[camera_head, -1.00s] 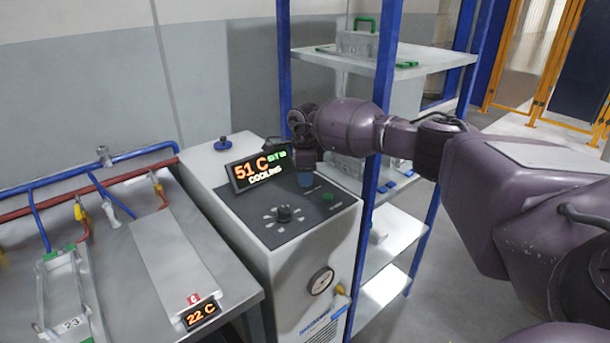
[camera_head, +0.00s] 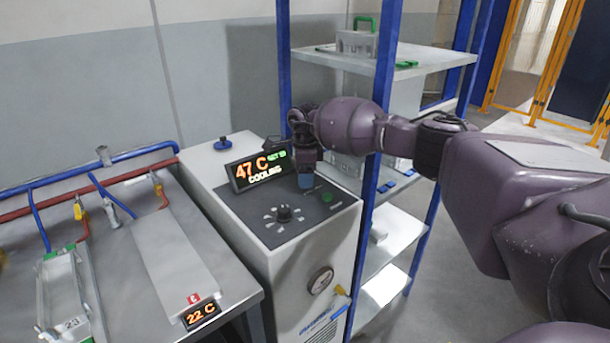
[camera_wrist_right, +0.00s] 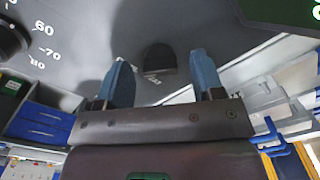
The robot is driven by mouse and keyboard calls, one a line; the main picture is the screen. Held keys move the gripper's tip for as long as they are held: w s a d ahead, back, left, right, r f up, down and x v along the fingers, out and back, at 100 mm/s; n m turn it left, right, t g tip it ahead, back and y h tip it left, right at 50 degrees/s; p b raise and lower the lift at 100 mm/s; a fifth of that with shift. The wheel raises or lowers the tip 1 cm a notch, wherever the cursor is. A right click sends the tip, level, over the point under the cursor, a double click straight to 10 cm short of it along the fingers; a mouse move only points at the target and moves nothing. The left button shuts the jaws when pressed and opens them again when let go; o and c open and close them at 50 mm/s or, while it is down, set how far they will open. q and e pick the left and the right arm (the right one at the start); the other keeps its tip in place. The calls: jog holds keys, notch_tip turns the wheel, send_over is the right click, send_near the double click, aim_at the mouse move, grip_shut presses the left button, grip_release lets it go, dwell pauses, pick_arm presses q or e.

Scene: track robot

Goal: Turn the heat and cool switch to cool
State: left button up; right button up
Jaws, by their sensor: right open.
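The control box (camera_head: 255,245) has a dark top panel with a display (camera_head: 260,172) reading 47 C and COOLING. A small dark switch (camera_wrist_right: 158,57) shows in the right wrist view, in line with the gap between the blue fingers. My right gripper (camera_head: 306,181) is over the panel, just right of the display, with its fingers pointing down. In the right wrist view the right gripper (camera_wrist_right: 159,62) is open, with no contact with the switch visible. In the head view the gripper hides the switch. My left gripper is out of view.
A round dial (camera_head: 284,213) with numbers and a green button (camera_head: 327,199) are on the panel near the gripper. A blue-framed shelf (camera_head: 385,62) stands close behind the arm. A metal bench (camera_head: 225,275) with pipes is at left.

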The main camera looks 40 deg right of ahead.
notch_tip(320, 180, up, 11)
jog(key=shift+f, duration=0.2)
dwell(0.7)
